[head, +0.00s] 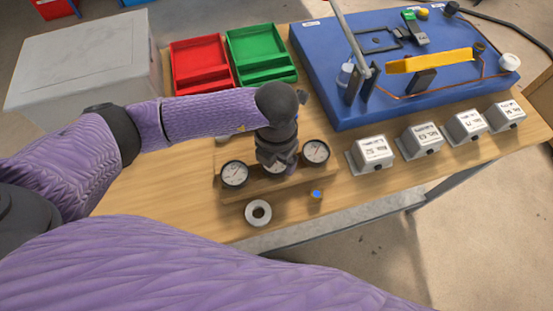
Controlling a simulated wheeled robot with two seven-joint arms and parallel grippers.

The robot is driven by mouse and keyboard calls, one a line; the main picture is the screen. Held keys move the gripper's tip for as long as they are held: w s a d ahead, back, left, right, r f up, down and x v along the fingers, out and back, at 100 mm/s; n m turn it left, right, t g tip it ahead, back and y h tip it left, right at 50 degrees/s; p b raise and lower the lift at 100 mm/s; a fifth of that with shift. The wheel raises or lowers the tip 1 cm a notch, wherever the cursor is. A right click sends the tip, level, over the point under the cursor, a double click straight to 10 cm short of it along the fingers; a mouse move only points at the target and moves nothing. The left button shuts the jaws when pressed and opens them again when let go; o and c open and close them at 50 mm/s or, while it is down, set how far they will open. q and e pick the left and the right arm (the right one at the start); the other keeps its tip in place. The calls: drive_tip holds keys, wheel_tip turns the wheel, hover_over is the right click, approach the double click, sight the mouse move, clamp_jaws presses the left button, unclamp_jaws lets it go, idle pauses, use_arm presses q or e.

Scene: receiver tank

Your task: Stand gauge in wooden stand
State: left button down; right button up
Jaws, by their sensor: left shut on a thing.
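The wooden stand (234,196) lies near the front of the table, below my left arm. One round white-faced gauge with a dark rim (234,174) is at its left end, and a second similar gauge (316,152) is at its right end. My left gripper (280,164) is over the middle of the stand, pointing down, and shut on a third gauge (274,169). The gripper and wrist hide much of that gauge, and I cannot tell whether it touches the stand. My right gripper is not in view.
A white tape roll (258,212) and a small brass piece with a blue top (317,194) lie in front of the stand. Red (200,65) and green (261,55) trays, a blue rig board (400,90) and several grey labelled boxes (372,153) occupy the back and right.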

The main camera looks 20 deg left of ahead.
use_arm(q)
drive_tip(key=shift+f, duration=0.45)
drive_tip(key=shift+r, duration=0.1)
unclamp_jaws()
wheel_tip(320, 180, up, 12)
drive_tip(key=p, duration=0.3)
drive_tip(key=shift+p, duration=0.3)
